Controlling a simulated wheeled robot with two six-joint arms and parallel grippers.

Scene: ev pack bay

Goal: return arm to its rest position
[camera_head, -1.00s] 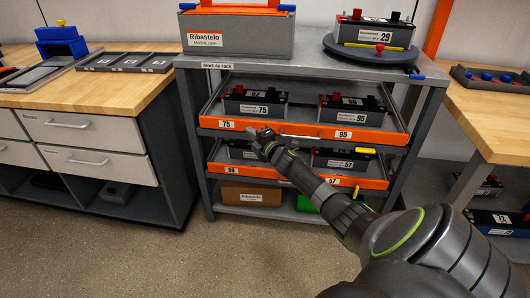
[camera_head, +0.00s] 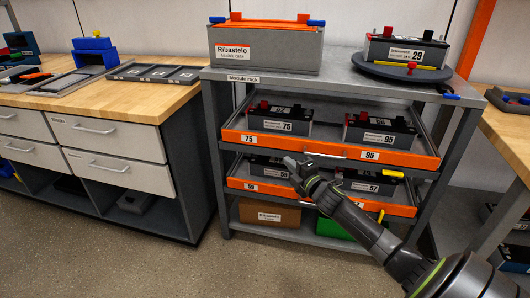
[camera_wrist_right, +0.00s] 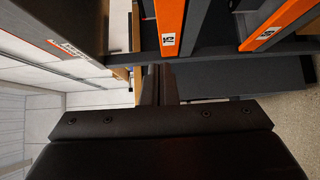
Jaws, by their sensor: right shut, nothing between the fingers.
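My right arm comes in from the lower right in the head view. Its gripper (camera_head: 291,164) is in front of the module rack, before the lower orange-edged shelf. The gripper is shut and empty. In the right wrist view, the dark gripper body fills the lower part and the narrow shut fingers (camera_wrist_right: 160,84) point toward the rack. My left gripper does not show.
The module rack (camera_head: 221,160) has an upper orange drawer (camera_head: 330,148) and a lower orange drawer (camera_head: 345,201) holding black modules. A round turntable (camera_head: 372,69) bears module 29. Wooden benches (camera_head: 150,95) flank the rack. Floor in front is clear.

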